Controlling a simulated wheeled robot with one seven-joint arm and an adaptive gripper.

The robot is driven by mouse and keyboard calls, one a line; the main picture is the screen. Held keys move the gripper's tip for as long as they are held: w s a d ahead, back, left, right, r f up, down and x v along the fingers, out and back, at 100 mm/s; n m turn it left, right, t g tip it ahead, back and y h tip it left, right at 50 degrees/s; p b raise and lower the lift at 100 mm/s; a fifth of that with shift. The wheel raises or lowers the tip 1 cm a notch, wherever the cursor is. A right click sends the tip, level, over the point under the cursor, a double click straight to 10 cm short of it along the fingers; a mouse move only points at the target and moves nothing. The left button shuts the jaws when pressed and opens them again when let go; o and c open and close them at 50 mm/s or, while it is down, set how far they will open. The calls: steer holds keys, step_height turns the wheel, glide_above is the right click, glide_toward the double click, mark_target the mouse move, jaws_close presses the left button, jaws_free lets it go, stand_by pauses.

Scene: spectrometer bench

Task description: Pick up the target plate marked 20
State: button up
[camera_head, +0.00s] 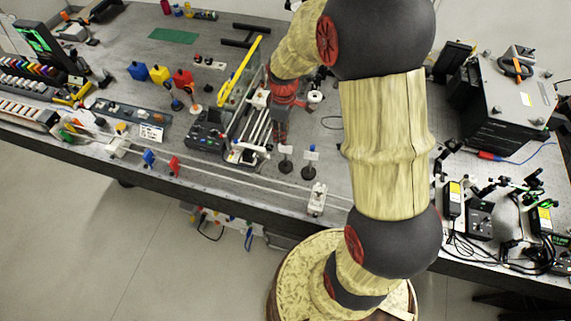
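My arm reaches over the bench and bends down toward its middle, with a red wrist part. My gripper (281,132) is small and dark below that wrist, pointing down beside the rail assembly. Its fingers are too small to tell open from shut. Two small pale plates on dark round-based stands, one plate (286,150) and another plate (310,156), stand just below and right of my gripper. No number is readable on any plate, so I cannot tell which is marked 20.
A long rail (235,183) runs along the front of the bench (215,170). A dark control box (207,132) and a yellow bar (245,60) stand left of my gripper. A large grey box (510,95) and cabled devices fill the right side.

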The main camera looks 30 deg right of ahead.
glide_above(286, 153)
steer(key=w, duration=0.1)
steer(key=shift+n, duration=0.4)
step_height(286, 153, down, 4)
steer(key=shift+d+f, duration=0.1)
steer(key=shift+d, duration=0.05)
steer(key=shift+s+f+p, duration=0.15)
steer(key=shift+f+p, duration=0.2)
steer(key=shift+f, duration=3.5)
steer(key=c, duration=0.3)
jaws_close()
